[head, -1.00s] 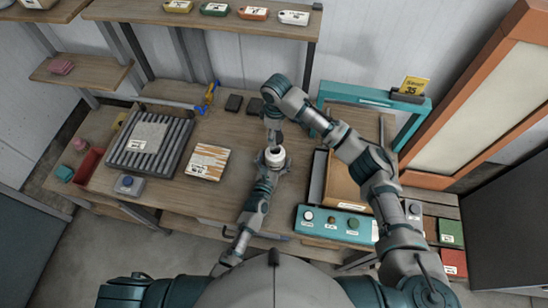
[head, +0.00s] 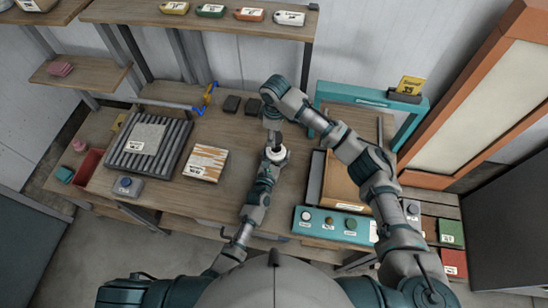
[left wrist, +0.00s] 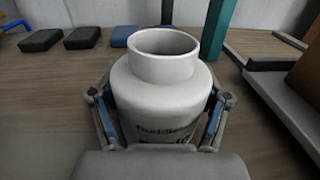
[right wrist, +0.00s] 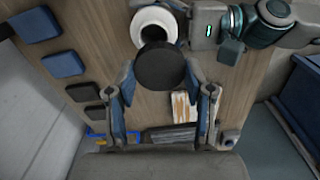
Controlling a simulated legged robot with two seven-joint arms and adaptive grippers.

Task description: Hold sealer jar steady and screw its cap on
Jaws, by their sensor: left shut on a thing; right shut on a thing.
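The white sealer jar (head: 277,155) stands upright on the workbench, its dark lettering partly hidden in the left wrist view (left wrist: 163,88). Its mouth is open and uncapped. My left gripper (left wrist: 163,98) is shut on the jar, one finger on each side of its body; it also shows in the head view (head: 268,164). My right gripper (right wrist: 160,80) is shut on a round dark cap (right wrist: 160,68). In the right wrist view the cap overlaps the lower edge of the jar's mouth (right wrist: 154,24). I cannot tell the gap between them.
A wooden tray (head: 342,182) and a teal button panel (head: 336,224) lie right of the jar. A labelled box (head: 206,162) and a ribbed rack (head: 128,160) lie left. Dark blocks (head: 241,105) lie behind. Bare bench lies between box and jar.

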